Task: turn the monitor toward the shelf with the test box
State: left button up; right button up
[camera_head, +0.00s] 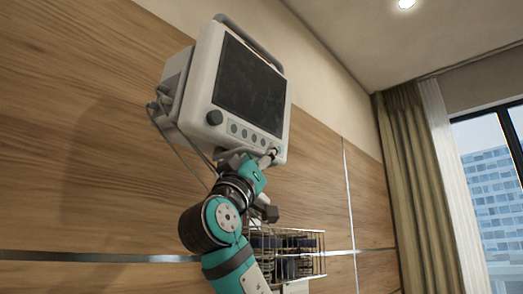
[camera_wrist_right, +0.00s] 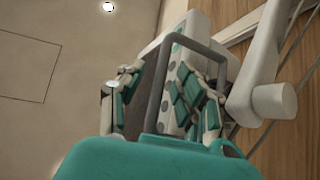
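The monitor (camera_head: 205,85) is a white box with a dark screen, a knob and a row of buttons, high on the wood wall. Its screen faces right and toward me in the head view. My right gripper (camera_head: 268,158) is at the monitor's lower edge, near its lower right corner. In the right wrist view the fingers of this gripper (camera_wrist_right: 158,85) stand apart, with part of the monitor's pale, button-dotted bezel (camera_wrist_right: 180,38) between and beyond them. I cannot tell whether they touch it. My left gripper is out of view. No test box is identifiable.
A wire basket (camera_head: 310,262) with dark items hangs below the monitor, partly behind my right arm. Cables (camera_head: 185,150) hang at the monitor's left side. A curtain (camera_head: 415,180) and window (camera_head: 490,185) are at the right. A pale jointed mount (camera_wrist_right: 265,80) shows in the wrist view.

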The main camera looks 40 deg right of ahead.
grip_shut()
dwell(0.3)
dwell(0.3)
